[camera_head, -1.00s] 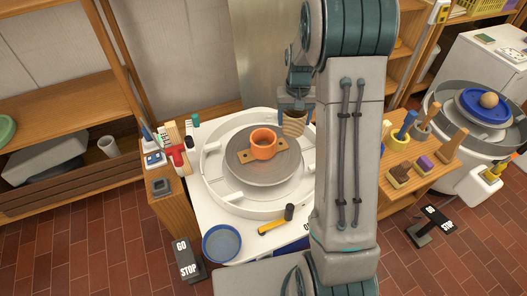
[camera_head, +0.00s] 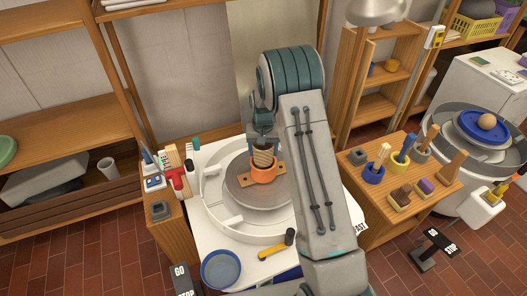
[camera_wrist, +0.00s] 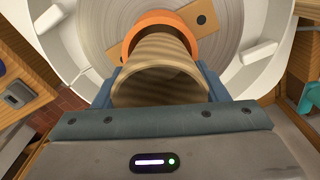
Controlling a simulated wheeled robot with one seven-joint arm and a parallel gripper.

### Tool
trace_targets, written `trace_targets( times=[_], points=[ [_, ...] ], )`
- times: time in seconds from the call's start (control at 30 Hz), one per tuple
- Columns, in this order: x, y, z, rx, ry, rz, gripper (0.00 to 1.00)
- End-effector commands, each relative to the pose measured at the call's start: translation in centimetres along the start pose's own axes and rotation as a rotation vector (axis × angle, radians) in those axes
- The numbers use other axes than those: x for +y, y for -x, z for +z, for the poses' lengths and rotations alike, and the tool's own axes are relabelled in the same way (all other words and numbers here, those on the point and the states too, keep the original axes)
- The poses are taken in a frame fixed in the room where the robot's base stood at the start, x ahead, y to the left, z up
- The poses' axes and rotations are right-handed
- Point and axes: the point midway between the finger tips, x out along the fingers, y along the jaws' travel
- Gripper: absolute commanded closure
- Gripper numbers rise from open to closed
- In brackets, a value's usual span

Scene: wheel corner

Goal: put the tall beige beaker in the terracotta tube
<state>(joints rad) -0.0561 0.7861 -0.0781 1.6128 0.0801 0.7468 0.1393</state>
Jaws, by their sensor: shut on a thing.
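The tall beige beaker (camera_head: 263,157) has brown bands and is upright at the middle of the wheel. My gripper (camera_head: 263,146) is shut on it from above; in the wrist view the fingers of my gripper (camera_wrist: 160,85) hold the beaker (camera_wrist: 158,62) on both sides. The terracotta tube (camera_head: 264,174) is a short orange ring on a wooden strip on the wheel head. In both views the beaker's lower end is at the tube's mouth, and it looks partly inside. The wrist view shows the orange rim of the tube (camera_wrist: 170,18) around the beaker's far end. How deep it sits is hidden.
The round wheel head (camera_head: 246,192) lies in a white splash pan (camera_head: 211,195). A blue dish (camera_head: 221,268) and a yellow-handled tool (camera_head: 275,247) lie in front. A side table (camera_head: 381,203) with pots and brushes stands at the right.

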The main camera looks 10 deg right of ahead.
Motion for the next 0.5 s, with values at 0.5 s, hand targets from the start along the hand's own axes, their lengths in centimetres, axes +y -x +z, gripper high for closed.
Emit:
trace_targets(
  times=[0.5],
  points=[
    [0.01, -1.51, 0.00, 0.001, 0.001, 0.000, 0.62]
  ],
)
